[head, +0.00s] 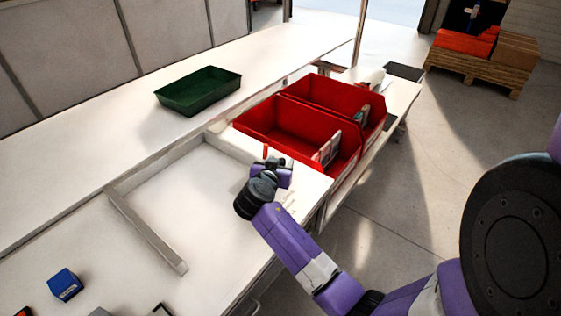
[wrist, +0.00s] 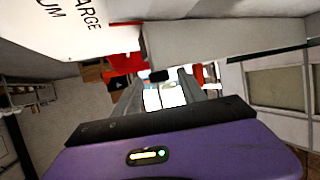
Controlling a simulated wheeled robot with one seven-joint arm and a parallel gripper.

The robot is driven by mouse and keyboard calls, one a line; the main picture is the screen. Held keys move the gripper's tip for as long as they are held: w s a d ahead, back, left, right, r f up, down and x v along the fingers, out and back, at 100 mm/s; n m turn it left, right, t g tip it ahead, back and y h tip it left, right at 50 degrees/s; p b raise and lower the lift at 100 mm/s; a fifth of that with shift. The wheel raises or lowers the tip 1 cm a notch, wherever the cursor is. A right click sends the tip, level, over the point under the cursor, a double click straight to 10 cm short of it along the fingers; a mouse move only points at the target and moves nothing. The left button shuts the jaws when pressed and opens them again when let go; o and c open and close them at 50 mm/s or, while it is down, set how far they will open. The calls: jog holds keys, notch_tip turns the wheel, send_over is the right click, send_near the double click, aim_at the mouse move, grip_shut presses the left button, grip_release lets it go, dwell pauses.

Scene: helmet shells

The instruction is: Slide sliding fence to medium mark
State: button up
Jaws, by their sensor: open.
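Two pale grey bars rise from the white work surface in the head view. The right bar (head: 229,149) runs toward my gripper (head: 274,164); the left bar (head: 147,233) runs toward the front. The right bar looks like the sliding fence, but I cannot be sure. In the wrist view a grey-white bar (wrist: 225,42) lies above my gripper (wrist: 165,85), whose two fingers are apart and empty. A white panel (wrist: 65,30) there shows the letters "UM" and "ARGE". A red strip (wrist: 126,23) borders it. The contact between fingers and bar cannot be made out.
Red bins (head: 268,112) stand just behind and right of my gripper, holding some items. A green tray (head: 198,91) sits on the back counter. A blue block (head: 65,285) lies at the front left. The surface between the two bars is clear.

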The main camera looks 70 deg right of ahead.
jog(key=shift+d+f, duration=0.1)
jog(key=shift+d, duration=0.05)
grip_shut()
dwell(1.4)
